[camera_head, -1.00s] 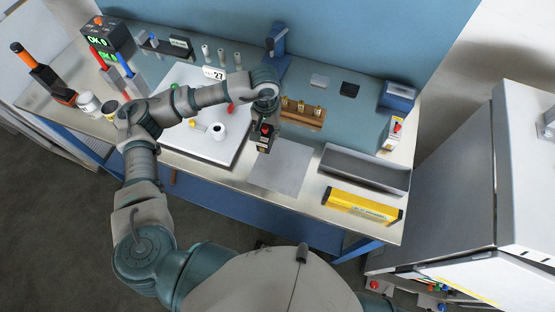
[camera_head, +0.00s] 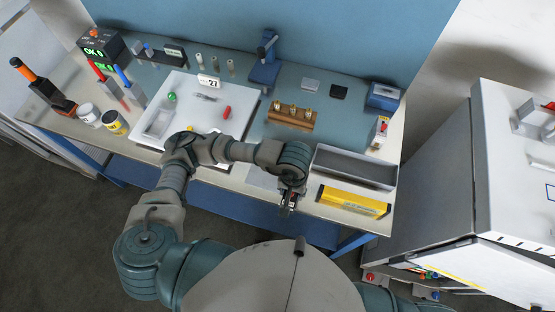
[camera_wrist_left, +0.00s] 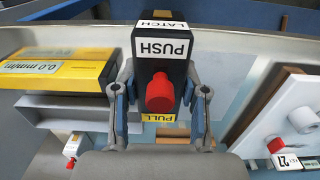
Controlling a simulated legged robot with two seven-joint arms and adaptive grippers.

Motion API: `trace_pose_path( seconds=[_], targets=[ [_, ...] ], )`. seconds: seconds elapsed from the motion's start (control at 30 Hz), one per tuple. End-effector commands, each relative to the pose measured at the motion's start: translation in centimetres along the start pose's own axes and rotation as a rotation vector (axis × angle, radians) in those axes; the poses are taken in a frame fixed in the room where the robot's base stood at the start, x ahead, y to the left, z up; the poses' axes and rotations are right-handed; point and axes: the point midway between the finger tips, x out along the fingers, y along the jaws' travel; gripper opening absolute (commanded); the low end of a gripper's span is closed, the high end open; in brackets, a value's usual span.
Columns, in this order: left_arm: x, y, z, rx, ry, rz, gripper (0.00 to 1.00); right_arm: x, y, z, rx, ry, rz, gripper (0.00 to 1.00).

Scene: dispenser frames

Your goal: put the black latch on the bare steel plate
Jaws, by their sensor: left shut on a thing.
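My left gripper (camera_head: 288,204) is shut on the black latch (camera_wrist_left: 162,48), which has white LATCH and PUSH labels, a yellow PULL label and a red knob. In the left wrist view, the fingers (camera_wrist_left: 164,100) grip it from both sides. In the head view the latch (camera_head: 286,211) is small and dark, in line with the bench's front edge. The bare steel plate (camera_head: 261,179) lies on the bench, left of the gripper. My left forearm and wrist hide much of the plate. My right gripper is not in view.
A grey tray (camera_head: 352,169) and a yellow level-like box (camera_head: 352,202) lie right of the gripper. A wooden block with brass pieces (camera_head: 290,117) stands behind it. A white board (camera_head: 190,98) with small parts is left. A grey cabinet (camera_head: 430,190) stands at the right.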

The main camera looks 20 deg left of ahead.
Motion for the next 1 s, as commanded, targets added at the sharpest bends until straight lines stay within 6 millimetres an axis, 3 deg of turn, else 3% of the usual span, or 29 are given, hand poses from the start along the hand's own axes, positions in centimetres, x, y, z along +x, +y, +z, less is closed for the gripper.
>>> trace_pose_path(
  seconds=[0.3, 0.5, 0.63, 0.83, 1.0],
  targets=[
    [0.4, -5.2, -7.5, -0.008, -0.001, -0.005, 0.00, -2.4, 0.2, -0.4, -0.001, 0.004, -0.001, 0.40],
    [0.9, -7.3, -10.9, -0.004, 0.000, -0.004, 0.00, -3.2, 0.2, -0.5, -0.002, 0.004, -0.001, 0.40],
    [1.2, -7.9, -11.6, 0.000, -0.001, -0.004, 0.00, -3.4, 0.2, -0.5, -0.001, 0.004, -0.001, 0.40],
    [3.9, -8.0, -11.6, -0.001, -0.002, -0.002, 0.00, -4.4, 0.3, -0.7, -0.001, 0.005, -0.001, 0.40],
    [4.7, -8.1, -11.7, 0.001, 0.002, -0.003, 0.00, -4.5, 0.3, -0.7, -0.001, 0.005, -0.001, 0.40]
  ],
)
